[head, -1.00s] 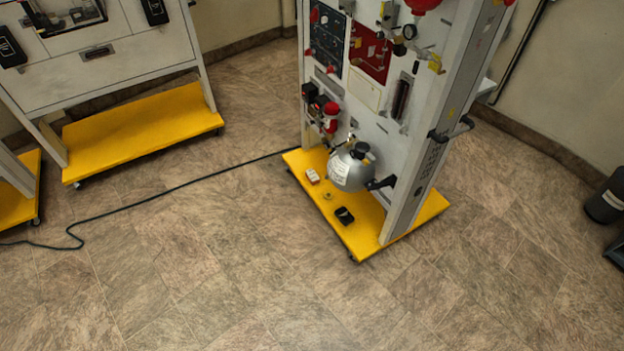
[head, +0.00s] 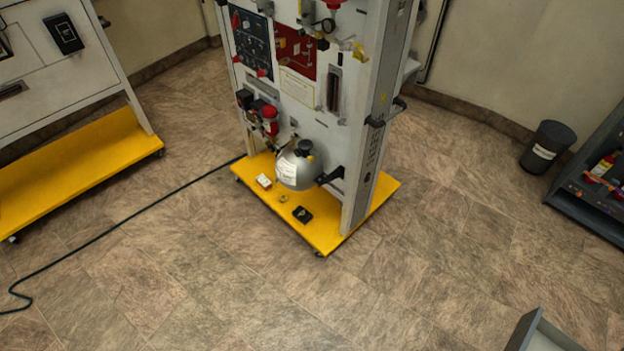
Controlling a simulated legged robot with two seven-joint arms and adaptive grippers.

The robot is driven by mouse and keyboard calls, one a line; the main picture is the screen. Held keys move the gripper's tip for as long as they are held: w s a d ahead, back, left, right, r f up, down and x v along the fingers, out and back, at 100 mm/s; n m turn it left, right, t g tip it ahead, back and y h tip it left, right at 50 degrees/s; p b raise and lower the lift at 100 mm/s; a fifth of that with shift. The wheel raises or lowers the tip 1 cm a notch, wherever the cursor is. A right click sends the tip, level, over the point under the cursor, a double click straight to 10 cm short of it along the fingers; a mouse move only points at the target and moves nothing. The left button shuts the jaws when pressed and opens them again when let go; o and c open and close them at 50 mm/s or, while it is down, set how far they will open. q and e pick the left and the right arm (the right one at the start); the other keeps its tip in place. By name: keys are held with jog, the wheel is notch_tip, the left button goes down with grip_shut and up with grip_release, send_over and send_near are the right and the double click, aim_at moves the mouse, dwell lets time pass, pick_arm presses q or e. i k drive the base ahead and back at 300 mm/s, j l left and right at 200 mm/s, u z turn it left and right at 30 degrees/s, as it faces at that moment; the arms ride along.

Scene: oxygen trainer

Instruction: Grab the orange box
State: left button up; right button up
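I cannot make out a clearly orange box in the head view. A small white and reddish box (head: 264,182) lies on the yellow base (head: 332,228) of the upright trainer panel (head: 300,105), beside a silver round tank (head: 296,168). A small black item (head: 302,214) lies on the same base. Small red and orange items (head: 605,165) sit on a dark shelf (head: 580,203) at the right edge, too small to identify. Neither of my grippers shows.
A black cable (head: 110,233) runs across the floor to the trainer. Another panel with a yellow base (head: 75,162) stands at left. A dark bin (head: 545,147) stands near the right wall. A grey-edged object (head: 540,333) is cut off at bottom right. The middle floor is clear.

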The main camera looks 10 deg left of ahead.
aim_at(263, 181)
jog(key=i+j+z, duration=0.2)
jog(key=j+z, duration=0.25)
jog(key=i+j+z, duration=0.15)
jog(key=j+z, duration=1.2)
